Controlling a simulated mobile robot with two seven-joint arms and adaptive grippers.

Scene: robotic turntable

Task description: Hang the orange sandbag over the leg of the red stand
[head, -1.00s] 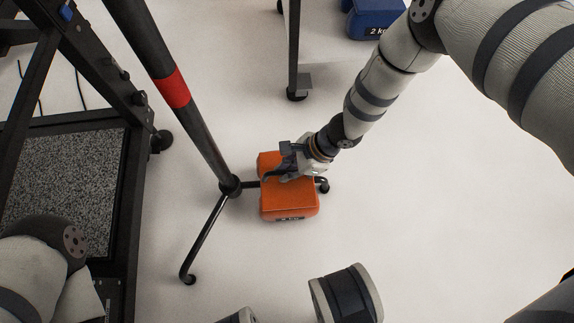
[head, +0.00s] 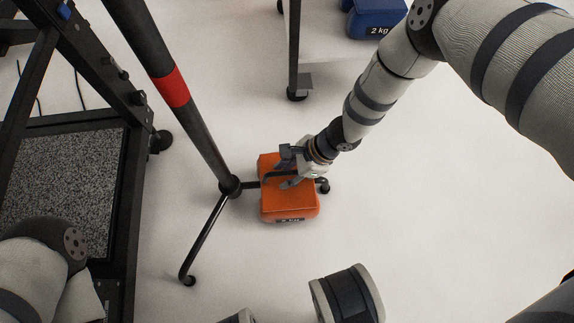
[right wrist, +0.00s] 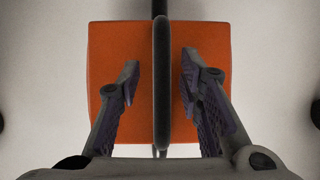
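The orange sandbag (head: 290,205) sits low by the floor at the right-hand leg of the red stand (head: 174,88), a black pole with a red band. The leg shows on both sides of the bag, between the hub (head: 230,185) and the foot (head: 322,187). In the right wrist view the bag (right wrist: 210,50) spreads to both sides of a dark strap-like handle (right wrist: 161,80) in line with the leg. My right gripper (head: 278,180) is over the bag, its fingers apart on either side of the handle, not touching it. My left gripper is out of view.
Another stand leg (head: 205,238) reaches down-left across the floor. A black frame with a speckled panel (head: 60,185) stands at left. A table leg on a caster (head: 295,85) and a blue 2 kg sandbag (head: 375,18) are at the top. The floor at right is clear.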

